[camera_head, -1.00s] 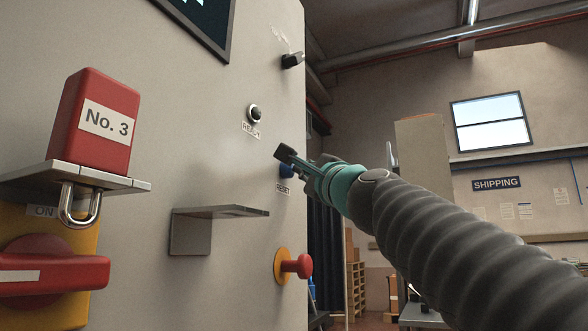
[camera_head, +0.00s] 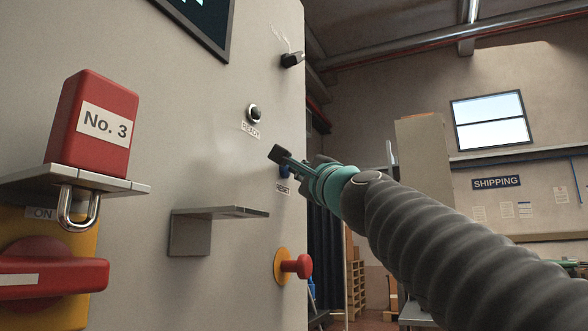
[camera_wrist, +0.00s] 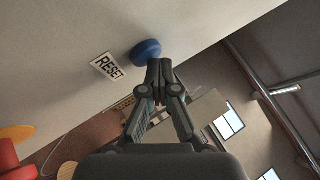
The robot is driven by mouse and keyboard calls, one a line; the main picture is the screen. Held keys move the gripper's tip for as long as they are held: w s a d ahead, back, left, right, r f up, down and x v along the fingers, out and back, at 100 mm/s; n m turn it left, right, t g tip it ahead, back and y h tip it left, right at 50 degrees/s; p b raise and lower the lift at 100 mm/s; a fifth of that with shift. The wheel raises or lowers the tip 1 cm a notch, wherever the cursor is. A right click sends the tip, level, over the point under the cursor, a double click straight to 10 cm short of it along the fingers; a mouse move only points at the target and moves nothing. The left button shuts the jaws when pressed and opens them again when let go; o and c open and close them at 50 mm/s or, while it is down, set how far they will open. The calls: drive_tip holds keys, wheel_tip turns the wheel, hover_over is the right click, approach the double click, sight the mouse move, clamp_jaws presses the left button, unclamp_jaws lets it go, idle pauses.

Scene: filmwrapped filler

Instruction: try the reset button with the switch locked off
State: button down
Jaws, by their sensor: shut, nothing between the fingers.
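The blue reset button (camera_head: 285,172) is on the grey cabinet face above its RESET label (camera_head: 283,188). My gripper (camera_head: 276,154) is shut and empty, in front of the cabinet beside the button and partly covering it. In the wrist view the blue button (camera_wrist: 146,52) shows just beyond and left of my shut fingertips (camera_wrist: 159,66); I cannot tell whether they touch it. At the left, the red rotary switch handle (camera_head: 50,277) lies level on a yellow plate. A red padlock marked No. 3 (camera_head: 96,122) has its shackle hanging through the metal shelf above the handle.
A metal bracket (camera_head: 190,235) juts from the cabinet left of the button. A red mushroom button (camera_head: 300,266) on a yellow collar is below. The dark READY lamp (camera_head: 254,114) and a black knob (camera_head: 292,60) are above. Open room lies to the right.

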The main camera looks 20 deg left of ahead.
drive_tip(key=shift+s+d+b, duration=0.15)
drive_tip(key=shift+d+b, duration=0.3)
drive_tip(key=shift+d, duration=0.8)
drive_tip(key=shift+s+d+b, duration=0.2)
drive_tip(key=shift+d+b, duration=0.7)
drive_tip(key=shift+d, duration=1.6)
